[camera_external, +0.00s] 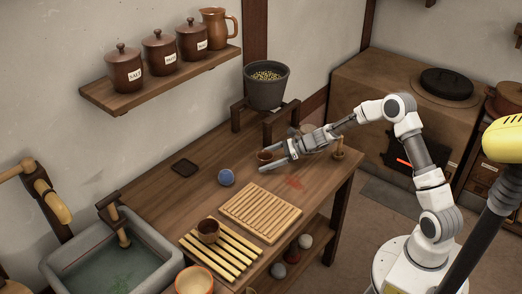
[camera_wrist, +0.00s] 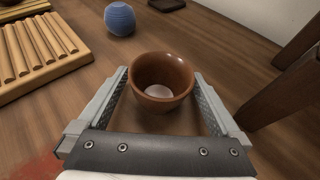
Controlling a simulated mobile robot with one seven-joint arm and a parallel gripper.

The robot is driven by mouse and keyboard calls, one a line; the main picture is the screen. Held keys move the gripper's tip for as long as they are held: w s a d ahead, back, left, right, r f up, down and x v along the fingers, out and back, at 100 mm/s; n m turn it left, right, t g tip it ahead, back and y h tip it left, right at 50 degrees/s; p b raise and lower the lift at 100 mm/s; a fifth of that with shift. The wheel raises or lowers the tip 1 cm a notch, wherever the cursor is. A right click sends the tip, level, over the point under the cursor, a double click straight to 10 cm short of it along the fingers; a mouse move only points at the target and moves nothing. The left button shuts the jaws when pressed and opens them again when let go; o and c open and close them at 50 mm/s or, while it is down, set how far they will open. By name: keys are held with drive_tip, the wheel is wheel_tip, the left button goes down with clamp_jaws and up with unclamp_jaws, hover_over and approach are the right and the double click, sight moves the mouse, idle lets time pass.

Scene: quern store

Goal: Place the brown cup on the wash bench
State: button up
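A round brown cup (camera_wrist: 162,76) with a pale patch at its bottom stands on the wooden table, between the fingertips of my gripper (camera_wrist: 162,88). The fingers are wide apart, one on each side of the cup. Narrow gaps seem to show beside its lower body; contact at the rim is hard to judge. In the external view my gripper (camera_external: 270,162) reaches low over the table from the right, and the cup (camera_external: 264,156) is partly hidden by a finger. Another brown cup (camera_external: 208,231) stands on a slatted rack (camera_external: 236,257) beside the stone basin (camera_external: 62,262).
A blue ball-like object (camera_external: 226,177) and a dark square mat (camera_external: 185,167) lie left of my gripper. A ridged wooden board (camera_external: 261,213) lies in front. A grey pot (camera_external: 266,90) on a wooden stand is close behind. A shelf (camera_external: 165,83) holds jars and a jug.

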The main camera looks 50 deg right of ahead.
drive_tip(key=shift+r, duration=0.15)
drive_tip(key=p+v, duration=0.1)
drive_tip(key=v, duration=0.1)
drive_tip(key=r+p+v, duration=0.1)
drive_tip(key=v, duration=0.2)
drive_tip(key=shift+r, duration=0.15)
wheel_tip(320, 180, up, 6)
drive_tip(key=p, duration=0.2)
drive_tip(key=shift+p, duration=0.3)
